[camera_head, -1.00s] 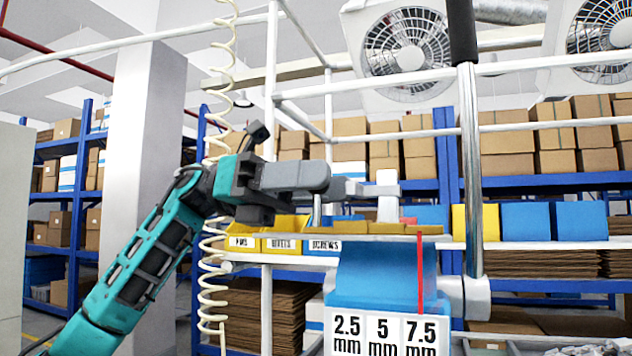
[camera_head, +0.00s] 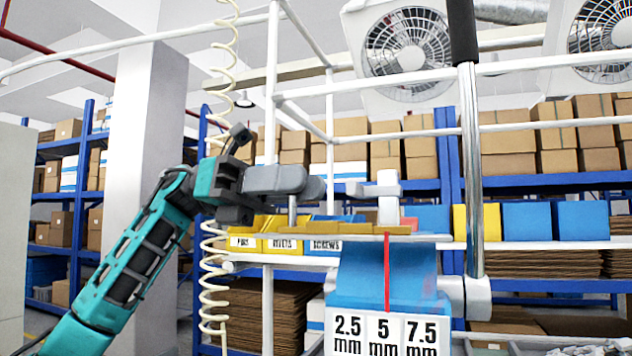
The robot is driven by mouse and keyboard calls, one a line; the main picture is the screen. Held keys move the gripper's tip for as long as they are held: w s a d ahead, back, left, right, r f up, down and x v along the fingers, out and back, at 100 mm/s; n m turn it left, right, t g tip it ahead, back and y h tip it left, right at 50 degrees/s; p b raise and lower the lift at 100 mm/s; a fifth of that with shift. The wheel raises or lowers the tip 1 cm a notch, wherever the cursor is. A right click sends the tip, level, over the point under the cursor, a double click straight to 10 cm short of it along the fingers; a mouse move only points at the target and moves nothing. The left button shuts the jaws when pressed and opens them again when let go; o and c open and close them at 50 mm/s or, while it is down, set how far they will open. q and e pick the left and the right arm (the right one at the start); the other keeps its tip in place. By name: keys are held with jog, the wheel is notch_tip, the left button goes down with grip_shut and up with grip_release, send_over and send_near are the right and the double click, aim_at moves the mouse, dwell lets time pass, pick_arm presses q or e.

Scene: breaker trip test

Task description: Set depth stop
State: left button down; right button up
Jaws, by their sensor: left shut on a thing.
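My left gripper (camera_head: 290,183) is shut at the top of a short grey upright post (camera_head: 291,212), which stands above the long flat rail (camera_head: 430,238); the exact grip is partly hidden by the gripper's grey body. An ochre strip (camera_head: 375,228) lies along the rail. A red pointer (camera_head: 387,272) hangs at the strip's right end, in front of a blue block (camera_head: 350,280). Its lower tip is just above the middle "5 mm" label on the white scale card (camera_head: 365,334), which also reads 2.5 and 7.5 mm. My right gripper is not in view.
A white T-shaped fixture (camera_head: 388,205) stands just right of the gripper. A chrome lever rod (camera_head: 470,170) with a black grip rises farther right. Labelled yellow bins (camera_head: 277,243) sit behind the rail. A coiled cream hose (camera_head: 213,290) hangs left, near my arm.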

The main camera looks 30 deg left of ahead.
pick_arm(q)
jog(key=a, duration=0.2)
jog(key=s+a, duration=0.1)
jog(key=a, duration=0.1)
jog(key=c, duration=1.3)
grip_release()
jog(key=o, duration=0.3)
jog(key=shift+a, duration=0.25)
jog(key=shift+o, duration=0.3)
jog(key=shift+d, duration=0.15)
